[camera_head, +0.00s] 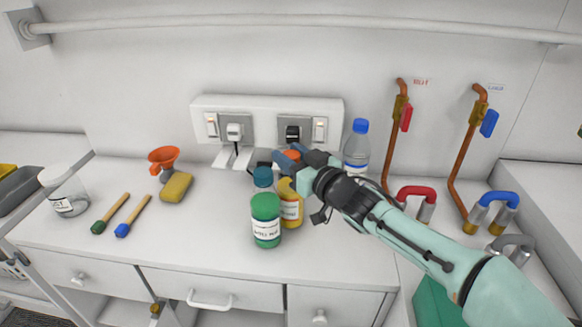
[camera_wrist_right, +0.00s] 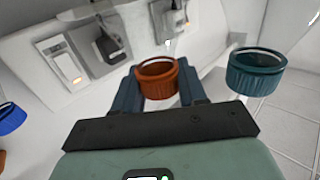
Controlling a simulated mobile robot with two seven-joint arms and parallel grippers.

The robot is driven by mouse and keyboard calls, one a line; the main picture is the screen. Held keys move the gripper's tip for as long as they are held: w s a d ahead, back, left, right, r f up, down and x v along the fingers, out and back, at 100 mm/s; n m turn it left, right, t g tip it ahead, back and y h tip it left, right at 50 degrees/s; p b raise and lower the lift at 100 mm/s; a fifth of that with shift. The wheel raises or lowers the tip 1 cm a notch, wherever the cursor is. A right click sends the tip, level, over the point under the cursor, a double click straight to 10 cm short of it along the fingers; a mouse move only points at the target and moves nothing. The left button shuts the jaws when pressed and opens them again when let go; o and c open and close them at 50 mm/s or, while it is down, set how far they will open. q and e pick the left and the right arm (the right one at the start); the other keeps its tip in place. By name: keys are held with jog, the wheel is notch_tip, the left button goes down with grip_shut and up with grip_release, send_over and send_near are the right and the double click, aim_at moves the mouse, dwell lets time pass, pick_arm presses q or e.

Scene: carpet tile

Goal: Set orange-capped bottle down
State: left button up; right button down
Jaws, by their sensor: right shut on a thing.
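A blue-capped bottle (camera_head: 263,178) is behind the green one. My left gripper is not in view.
A clear bottle with a blue cap (camera_head: 360,127) stands behind my right arm. A wall socket panel (camera_head: 262,104) is behind the bottles. Copper pipes (camera_head: 386,150) stand right.

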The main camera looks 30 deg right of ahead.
notch_tip(320, 180, up, 10)
jog(key=p, duration=0.6)
jog(key=shift+f, duration=0.1)
pick_arm(q)
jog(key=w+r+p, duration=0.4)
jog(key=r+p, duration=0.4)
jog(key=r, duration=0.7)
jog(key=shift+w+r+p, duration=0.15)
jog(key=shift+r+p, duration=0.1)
jog(key=shift+p, duration=0.15)
pick_arm(e)
notch_tip(320, 180, up, 10)
